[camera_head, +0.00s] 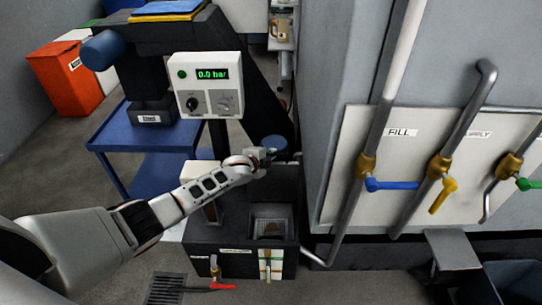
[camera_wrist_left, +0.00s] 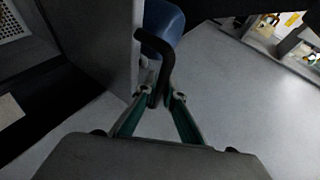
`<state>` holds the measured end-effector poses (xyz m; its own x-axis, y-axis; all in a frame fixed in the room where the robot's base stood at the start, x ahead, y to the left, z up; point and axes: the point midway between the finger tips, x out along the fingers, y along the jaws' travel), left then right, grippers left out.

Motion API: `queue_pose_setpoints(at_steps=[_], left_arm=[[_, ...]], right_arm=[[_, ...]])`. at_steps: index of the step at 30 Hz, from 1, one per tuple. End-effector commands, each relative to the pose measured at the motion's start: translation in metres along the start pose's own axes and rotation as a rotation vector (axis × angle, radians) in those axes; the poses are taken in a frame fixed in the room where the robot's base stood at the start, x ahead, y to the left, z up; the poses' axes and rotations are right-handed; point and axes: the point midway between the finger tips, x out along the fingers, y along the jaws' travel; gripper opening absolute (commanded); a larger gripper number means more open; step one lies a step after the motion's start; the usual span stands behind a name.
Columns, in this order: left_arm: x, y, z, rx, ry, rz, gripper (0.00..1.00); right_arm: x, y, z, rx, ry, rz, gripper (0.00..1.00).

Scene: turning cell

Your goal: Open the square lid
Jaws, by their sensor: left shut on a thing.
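The square lid (camera_head: 272,188) is a dark panel that stands raised behind the square opening of a dark box (camera_head: 232,232). In the left wrist view the grey panel (camera_wrist_left: 112,45), which looks like this lid, shows at a steep angle with a black bar handle (camera_wrist_left: 155,50) on it. My left gripper (camera_head: 264,156) is at the lid's upper edge. In the left wrist view its green-sided fingers (camera_wrist_left: 160,98) are shut on the handle. The fingers hide part of the handle in the head view. My right gripper is not in view.
A perforated insert (camera_head: 270,228) shows in the box opening. A red-handled valve (camera_head: 222,287) is at the box's front. A gauge unit reading 0.0 bar (camera_head: 208,85) and a blue cart (camera_head: 140,140) stand behind. A grey cabinet with pipes and valves (camera_head: 345,150) bounds the right.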

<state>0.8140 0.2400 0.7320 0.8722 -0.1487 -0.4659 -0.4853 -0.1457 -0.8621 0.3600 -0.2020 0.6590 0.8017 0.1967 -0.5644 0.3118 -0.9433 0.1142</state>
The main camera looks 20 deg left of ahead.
Motion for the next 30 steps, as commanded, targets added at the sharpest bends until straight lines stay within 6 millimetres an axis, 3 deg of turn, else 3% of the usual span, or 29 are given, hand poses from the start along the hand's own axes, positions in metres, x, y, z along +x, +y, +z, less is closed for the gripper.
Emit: queue_pose_setpoints(at_steps=[5, 6, 20, 30], left_arm=[[0.000, -0.002, 0.000, 0.001, 0.000, -0.002, 0.00], [0.000, -0.002, 0.000, 0.001, 0.000, -0.002, 0.16], [-0.004, 0.001, 0.000, 0.000, 0.001, 0.000, 0.16], [-0.035, 0.001, 0.001, 0.000, 0.001, 0.000, 0.16]], right_arm=[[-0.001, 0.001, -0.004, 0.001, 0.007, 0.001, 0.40], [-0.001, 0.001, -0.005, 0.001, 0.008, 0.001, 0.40], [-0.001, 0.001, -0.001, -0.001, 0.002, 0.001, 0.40], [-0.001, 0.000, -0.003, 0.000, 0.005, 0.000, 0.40]])
